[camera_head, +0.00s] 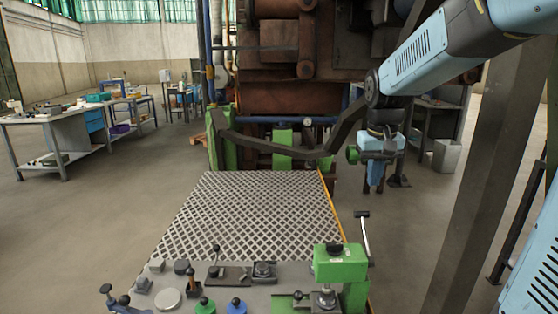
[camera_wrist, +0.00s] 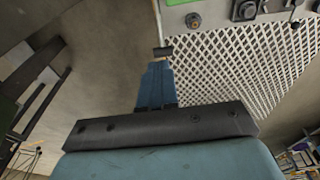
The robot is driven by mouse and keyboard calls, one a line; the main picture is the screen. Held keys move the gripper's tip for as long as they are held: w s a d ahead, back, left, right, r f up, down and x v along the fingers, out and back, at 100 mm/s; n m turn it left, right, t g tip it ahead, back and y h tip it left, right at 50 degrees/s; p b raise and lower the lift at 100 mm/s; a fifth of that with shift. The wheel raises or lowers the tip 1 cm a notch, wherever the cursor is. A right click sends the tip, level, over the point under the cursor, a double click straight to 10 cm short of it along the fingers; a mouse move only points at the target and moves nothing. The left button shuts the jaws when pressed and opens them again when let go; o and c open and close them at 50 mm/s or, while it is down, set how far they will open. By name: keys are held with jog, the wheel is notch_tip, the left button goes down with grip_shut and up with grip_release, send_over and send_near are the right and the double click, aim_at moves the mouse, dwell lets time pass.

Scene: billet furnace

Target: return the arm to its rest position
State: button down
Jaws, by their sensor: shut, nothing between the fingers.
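My arm (camera_head: 425,55) reaches in from the upper right in the head view, with its forearm sloping down to the left. My gripper (camera_head: 375,187) hangs from its end, fingers pointing down, to the right of the perforated plate and in front of the furnace. In the wrist view the blue fingers of my gripper (camera_wrist: 157,68) are together, with nothing seen between them. A black-topped lever (camera_head: 362,214) stands below the gripper in the head view. Its black handle (camera_wrist: 163,52) appears just beyond the fingertips in the wrist view; whether they touch is unclear.
A panel with a perforated plate (camera_head: 250,210) lies ahead, carrying several knobs and a green clamp block (camera_head: 340,262). The rusty furnace (camera_head: 290,95) stands behind it. A dark slanted post (camera_head: 475,190) is at right. Workbenches (camera_head: 55,130) stand at left; floor between is clear.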

jog(key=s+r+t, duration=0.1)
jog(key=s+t, duration=0.3)
jog(key=s, duration=1.5)
jog(key=shift+s, duration=0.15)
